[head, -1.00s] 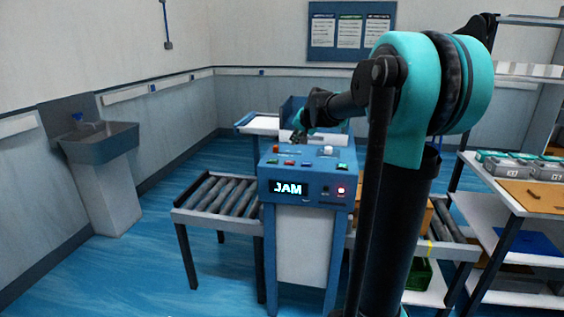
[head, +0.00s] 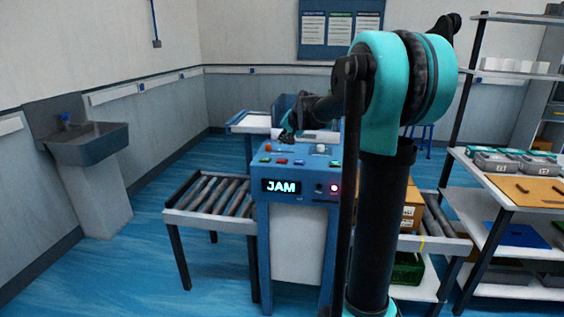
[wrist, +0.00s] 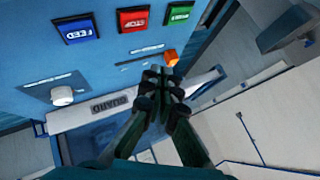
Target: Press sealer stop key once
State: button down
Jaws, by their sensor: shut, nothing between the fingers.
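The sealer (head: 297,238) is a blue and white machine with a lit display (head: 281,187) reading "JAM". Its red stop key (head: 283,161) sits on the sloped top panel between a green key (head: 266,160) and a blue key. In the wrist view the red stop key (wrist: 133,19) appears upside down, between the blue FEED key (wrist: 76,30) and the green key (wrist: 179,13). My gripper (wrist: 161,75) is shut and empty. Its tips are near the orange knob (wrist: 171,58), apart from the stop key in the picture. In the head view my gripper (head: 287,137) is behind the keys.
A white knob (wrist: 62,96) and a plate marked "GUARD" (wrist: 112,104) lie near my gripper. Roller conveyors flank the sealer, the left one (head: 210,192) clear. A sink (head: 88,146) stands left; shelves with grey boxes (head: 497,161) stand right.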

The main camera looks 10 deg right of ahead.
aim_at(283, 161)
jog(key=shift+f, duration=2.7)
jog(key=shift+f, duration=0.15)
jog(key=shift+f, duration=0.3)
jog(key=shift+f, duration=0.35)
jog(key=shift+r, duration=0.8)
jog(key=shift+r, duration=2.5)
